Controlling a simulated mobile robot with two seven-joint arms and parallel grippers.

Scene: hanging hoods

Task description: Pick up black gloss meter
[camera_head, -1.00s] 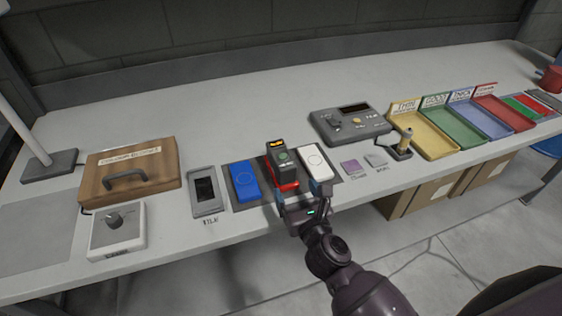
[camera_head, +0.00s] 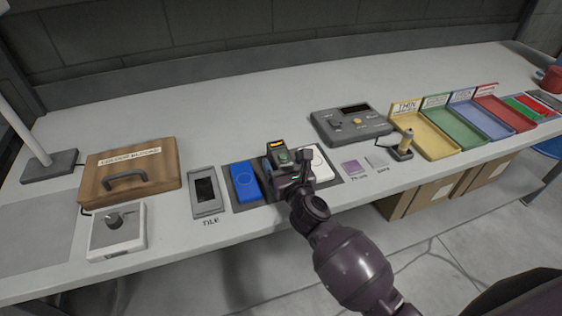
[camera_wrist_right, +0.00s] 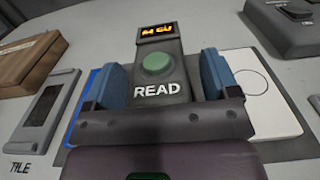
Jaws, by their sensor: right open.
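The black gloss meter (camera_head: 277,150) stands on a dark mat (camera_head: 238,200) between a blue panel and a white panel. In the right wrist view the meter (camera_wrist_right: 160,92) shows a lit orange display, a round green button and the word READ. My right gripper (camera_head: 287,165) is over the meter in the head view and hides its lower part. In the right wrist view its two blue fingers (camera_wrist_right: 160,82) are open, one on each side of the meter. Contact with the meter cannot be told. My left gripper is not in view.
The blue panel (camera_head: 244,181) and the white panel (camera_head: 320,165) lie close on either side. A grey tile holder (camera_head: 206,191), a wooden case (camera_head: 128,171) and a knob box (camera_head: 117,231) are to the left. A grey console (camera_head: 349,125) stands behind right; coloured trays lie further right.

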